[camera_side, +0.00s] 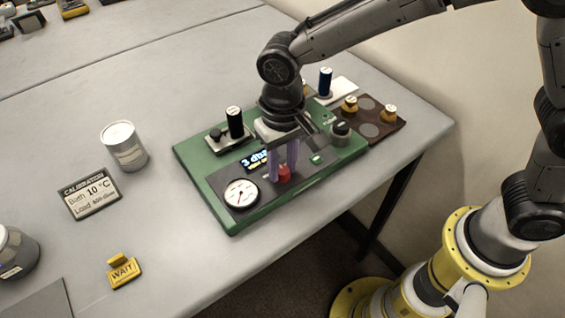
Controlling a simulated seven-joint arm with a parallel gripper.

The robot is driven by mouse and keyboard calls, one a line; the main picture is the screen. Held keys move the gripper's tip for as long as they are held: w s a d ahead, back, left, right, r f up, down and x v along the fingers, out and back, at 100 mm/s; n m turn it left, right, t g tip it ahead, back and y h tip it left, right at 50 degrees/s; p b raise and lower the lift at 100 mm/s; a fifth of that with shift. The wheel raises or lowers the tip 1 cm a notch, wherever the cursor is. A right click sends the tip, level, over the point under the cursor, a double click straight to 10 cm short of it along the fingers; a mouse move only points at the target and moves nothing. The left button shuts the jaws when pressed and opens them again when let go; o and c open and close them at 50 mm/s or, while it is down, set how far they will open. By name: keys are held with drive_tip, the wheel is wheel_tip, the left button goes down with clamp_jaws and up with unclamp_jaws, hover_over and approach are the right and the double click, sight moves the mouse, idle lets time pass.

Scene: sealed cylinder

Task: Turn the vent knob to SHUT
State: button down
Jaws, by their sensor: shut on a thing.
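A green panel (233,216) lies on the table with a round white gauge (241,194), a small lit display (255,160) and several controls. My gripper (284,177) points down over the panel's front part. Its purple fingers are shut on a small red knob (285,175), which is partly hidden between them. A dark, grey-based knob (341,129) sits at the panel's right end, apart from my gripper. I cannot read which knob is marked as the vent, nor any SHUT mark.
A black-handled part (235,123) rises at the panel's back left. A brown board (391,127) with brass weights lies right of the panel. A grey can (124,146), a calibration card (90,195) and a yellow WAIT block (124,271) stand left, with clear table between.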

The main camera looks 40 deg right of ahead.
sight(282, 169)
drive_tip(key=n, duration=0.6)
drive_tip(key=shift+r+n, duration=0.1)
drive_tip(key=shift+n, duration=0.2)
drive_tip(key=n, duration=0.5)
drive_tip(key=shift+n, duration=0.3)
drive_tip(key=c, duration=0.6)
unclamp_jaws()
wheel_tip(282, 169, up, 14)
drive_tip(key=shift+f, duration=0.1)
